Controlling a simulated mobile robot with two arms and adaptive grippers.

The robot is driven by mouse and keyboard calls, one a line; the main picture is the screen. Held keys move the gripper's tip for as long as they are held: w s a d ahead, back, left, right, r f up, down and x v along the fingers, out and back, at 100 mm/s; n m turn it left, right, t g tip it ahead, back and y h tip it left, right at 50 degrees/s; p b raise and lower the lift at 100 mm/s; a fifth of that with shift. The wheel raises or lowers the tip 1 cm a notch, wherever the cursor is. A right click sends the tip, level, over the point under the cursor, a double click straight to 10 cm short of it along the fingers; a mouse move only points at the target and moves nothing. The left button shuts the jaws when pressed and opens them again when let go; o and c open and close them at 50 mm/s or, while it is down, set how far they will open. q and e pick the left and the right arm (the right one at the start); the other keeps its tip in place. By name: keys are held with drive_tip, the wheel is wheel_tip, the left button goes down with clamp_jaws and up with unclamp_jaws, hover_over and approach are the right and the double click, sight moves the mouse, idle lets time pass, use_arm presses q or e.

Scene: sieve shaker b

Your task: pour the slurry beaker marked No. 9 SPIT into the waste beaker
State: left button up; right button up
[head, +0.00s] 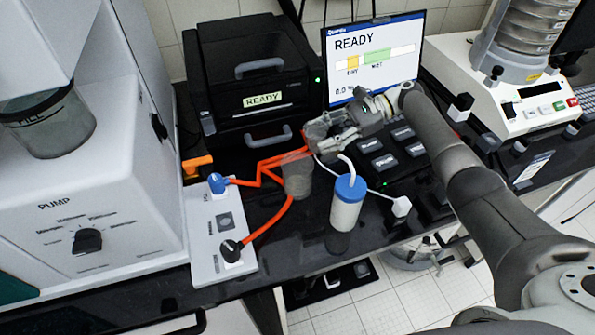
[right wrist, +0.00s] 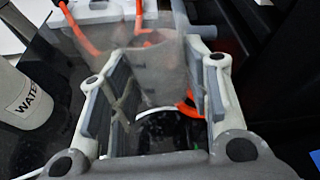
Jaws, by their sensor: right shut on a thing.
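My right gripper (head: 312,142) reaches in from the right over the black bench and is shut on a translucent grey beaker (head: 297,178). In the right wrist view the beaker (right wrist: 155,70) is between the two fingers (right wrist: 155,95). It looks about upright in the head view; I cannot tell whether its base touches the bench. No marking on it is legible, so I cannot confirm No. 9 SPIT. I cannot make out a beaker marked as waste. My left gripper is not in view.
A white water bottle (head: 347,203) with a blue cap stands just right of the beaker. Orange tubes (head: 268,172) run behind and beside it from a white panel (head: 208,258). A white pump unit (head: 95,205) fills the left; black block-like items (head: 375,160) lie at right.

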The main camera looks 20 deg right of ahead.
drive_tip(key=y+b, duration=0.1)
drive_tip(key=b, duration=0.1)
drive_tip(key=shift+w+d+f+m+b, duration=0.25)
drive_tip(key=shift+w+d+m+b, duration=0.05)
drive_tip(key=shift+w, duration=0.1)
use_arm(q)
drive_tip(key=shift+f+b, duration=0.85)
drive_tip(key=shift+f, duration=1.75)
use_arm(e)
drive_tip(key=shift+w+d+r+m+g+y, duration=0.2)
drive_tip(key=shift+d+r+m+g+y, duration=0.05)
drive_tip(key=shift+r+m+g+y, duration=0.15)
use_arm(q)
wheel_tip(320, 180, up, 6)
drive_tip(key=p, duration=0.6)
use_arm(e)
wheel_tip(320, 180, up, 6)
